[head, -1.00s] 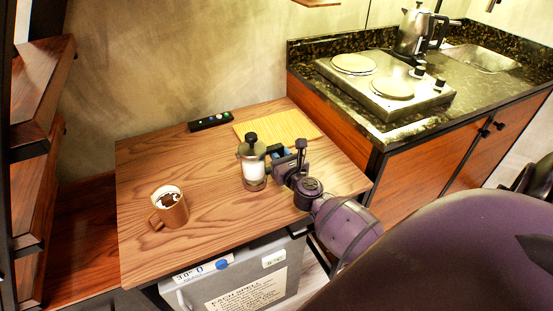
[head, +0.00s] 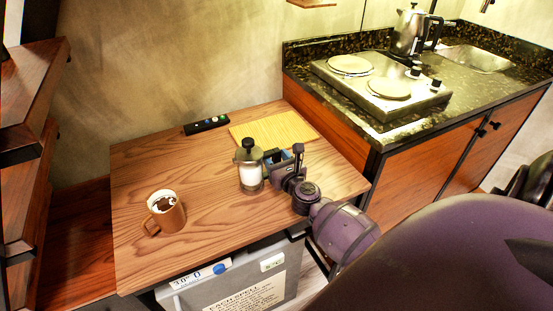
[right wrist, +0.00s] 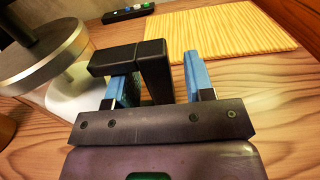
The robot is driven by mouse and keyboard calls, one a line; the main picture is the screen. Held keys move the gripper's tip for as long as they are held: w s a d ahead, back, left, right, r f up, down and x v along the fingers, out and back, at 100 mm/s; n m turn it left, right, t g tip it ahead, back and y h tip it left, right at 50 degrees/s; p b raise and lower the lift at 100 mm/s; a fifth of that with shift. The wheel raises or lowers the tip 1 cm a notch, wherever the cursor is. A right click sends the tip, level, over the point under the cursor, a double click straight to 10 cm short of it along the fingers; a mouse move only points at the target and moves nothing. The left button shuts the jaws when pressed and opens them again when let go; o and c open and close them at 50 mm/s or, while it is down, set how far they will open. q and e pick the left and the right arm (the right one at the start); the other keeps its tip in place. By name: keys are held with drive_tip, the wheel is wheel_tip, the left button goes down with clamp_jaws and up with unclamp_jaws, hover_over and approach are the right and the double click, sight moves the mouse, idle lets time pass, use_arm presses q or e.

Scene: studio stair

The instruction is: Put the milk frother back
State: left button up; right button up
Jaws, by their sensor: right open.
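The milk frother (head: 250,178) is a clear jar with white milk and a black-knobbed lid. It stands upright on the wooden table, left of the yellow mat. My right gripper (head: 279,158) is at its right side. In the right wrist view, the frother's metal lid (right wrist: 45,60) is at the upper left. Its black handle (right wrist: 155,75) lies between the blue fingertips of my right gripper (right wrist: 160,82), which are open with a gap to the right of the handle. My left gripper is not in view.
A brown mug (head: 166,215) stands on the table's left. A yellow ribbed mat (head: 275,130) and a dark remote-like strip (head: 206,125) lie at the back. The counter at right holds a hotplate (head: 380,85) and a kettle (head: 410,32). The table's front middle is clear.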

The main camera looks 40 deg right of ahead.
drive_tip(key=shift+r, duration=0.3)
drive_tip(key=v, duration=1)
drive_tip(key=shift+s+f, duration=0.25)
drive_tip(key=shift+s, duration=0.15)
drive_tip(key=shift+s+a, duration=0.1)
drive_tip(key=shift+s, duration=0.4)
drive_tip(key=shift+s+a+n, duration=0.2)
drive_tip(key=shift+n, duration=0.2)
drive_tip(key=shift+s+a+n+y, duration=0.2)
drive_tip(key=shift+a+n+y, duration=0.1)
drive_tip(key=shift+n, duration=0.4)
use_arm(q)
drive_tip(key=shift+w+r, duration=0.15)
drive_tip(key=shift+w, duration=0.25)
use_arm(e)
drive_tip(key=s+a+f+m+g+y, duration=0.1)
drive_tip(key=s+m, duration=0.4)
drive_tip(key=m, duration=0.6)
drive_tip(key=s+a+f+m+g+y, duration=0.1)
drive_tip(key=s+a+f+m+g, duration=0.2)
drive_tip(key=m, duration=0.8)
drive_tip(key=s+a+f+m+g+y, duration=0.1)
drive_tip(key=s+a+f+m, duration=0.5)
drive_tip(key=m, duration=0.6)
drive_tip(key=shift+s+a+f+g+y, duration=0.3)
drive_tip(key=shift+s+f+g+y, duration=0.15)
drive_tip(key=shift+f+g, duration=0.25)
